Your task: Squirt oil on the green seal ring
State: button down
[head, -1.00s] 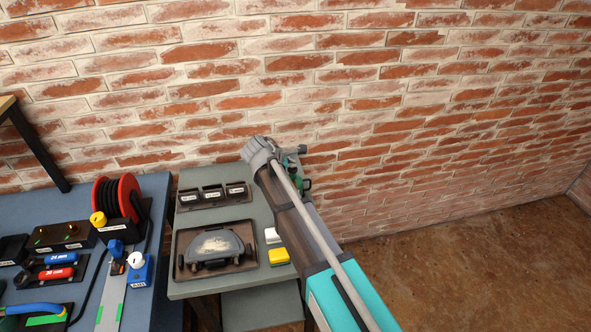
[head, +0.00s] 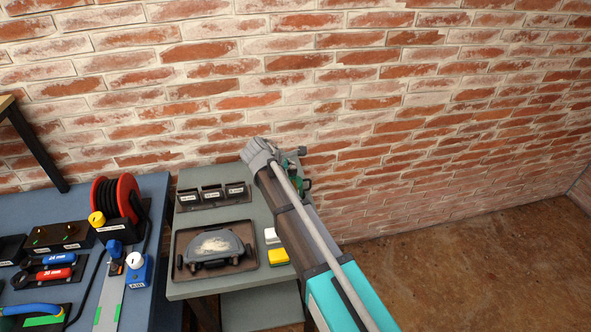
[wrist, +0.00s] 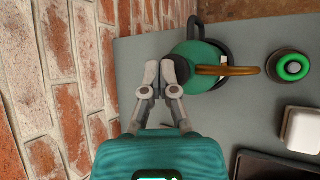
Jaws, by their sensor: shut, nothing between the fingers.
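The green seal ring (wrist: 293,67) lies on a dark round base on the grey table, at the right of the wrist view. A green oil can (wrist: 190,57) with a brass-brown spout (wrist: 228,71) and a black handle stands left of the ring. The spout points toward the ring's side. My gripper (wrist: 164,75) is shut and empty, its fingertips right at the can's left side; I cannot tell if they touch it. In the head view, my arm hides most of the can, and only some green (head: 306,184) shows beside it. The ring is hidden there.
The brick wall (wrist: 60,90) is close on the left in the wrist view. A white block (wrist: 301,129) and a dark tray (wrist: 270,165) lie nearby. The head view shows a yellow block (head: 278,257) and the crowded blue table (head: 150,190) to the left.

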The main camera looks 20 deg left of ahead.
jog(key=shift+f+b, duration=0.45)
jog(key=shift+f, duration=0.05)
dwell(0.6)
jog(key=shift+r, duration=0.2)
jog(key=shift+r+p, duration=1.25)
jog(key=shift+p, duration=0.15)
jog(key=shift+r+p, duration=2.5)
jog(key=shift+p, duration=0.05)
